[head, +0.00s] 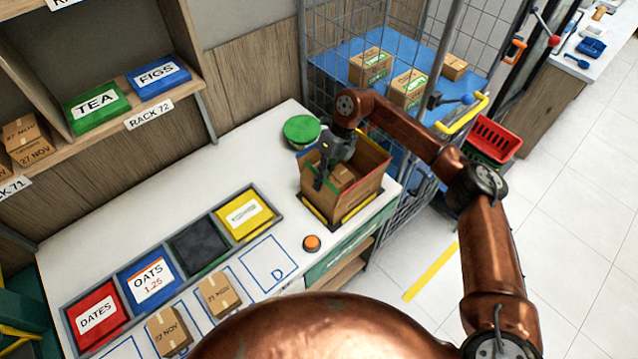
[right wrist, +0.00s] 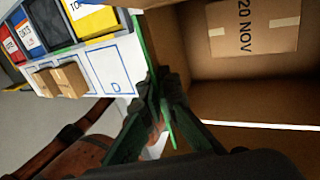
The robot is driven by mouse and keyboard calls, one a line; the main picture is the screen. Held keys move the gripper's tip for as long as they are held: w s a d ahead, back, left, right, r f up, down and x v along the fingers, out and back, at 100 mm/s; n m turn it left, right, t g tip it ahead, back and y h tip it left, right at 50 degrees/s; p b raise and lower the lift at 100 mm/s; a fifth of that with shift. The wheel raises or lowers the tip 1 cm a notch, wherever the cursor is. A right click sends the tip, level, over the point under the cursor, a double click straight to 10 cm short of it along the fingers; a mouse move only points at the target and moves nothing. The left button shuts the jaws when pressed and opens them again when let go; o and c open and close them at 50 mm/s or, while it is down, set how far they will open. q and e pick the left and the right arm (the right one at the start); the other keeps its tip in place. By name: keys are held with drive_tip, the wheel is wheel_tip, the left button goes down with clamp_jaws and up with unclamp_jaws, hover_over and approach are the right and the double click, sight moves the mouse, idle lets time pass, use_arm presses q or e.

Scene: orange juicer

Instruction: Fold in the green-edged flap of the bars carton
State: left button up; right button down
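The open carton (head: 322,204) stands at the right end of the white counter, with its flaps up or spread. A small taped box marked 20 NOV (right wrist: 252,27) lies inside it. The green-edged flap (right wrist: 141,45) shows as a thin green edge in the right wrist view, running in between my fingers. My right gripper (right wrist: 161,78) is over the carton's left side, its fingertips close together on that flap. In the head view my right gripper (head: 323,178) hides most of the flap. My left gripper is out of view.
A round green-topped object (head: 301,130) stands just behind the carton. An orange button (head: 312,243) is in front of it. Coloured bins, such as the yellow one (head: 245,215), line the counter to the left. A wire cage (head: 335,40) with boxes stands behind.

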idle(0.3)
drive_tip(key=c, duration=2.2)
unclamp_jaws()
drive_tip(key=shift+d+r, duration=0.1)
drive_tip(key=v, duration=1.1)
drive_tip(key=shift+w+d+r, duration=0.25)
drive_tip(key=shift+w+d, duration=0.05)
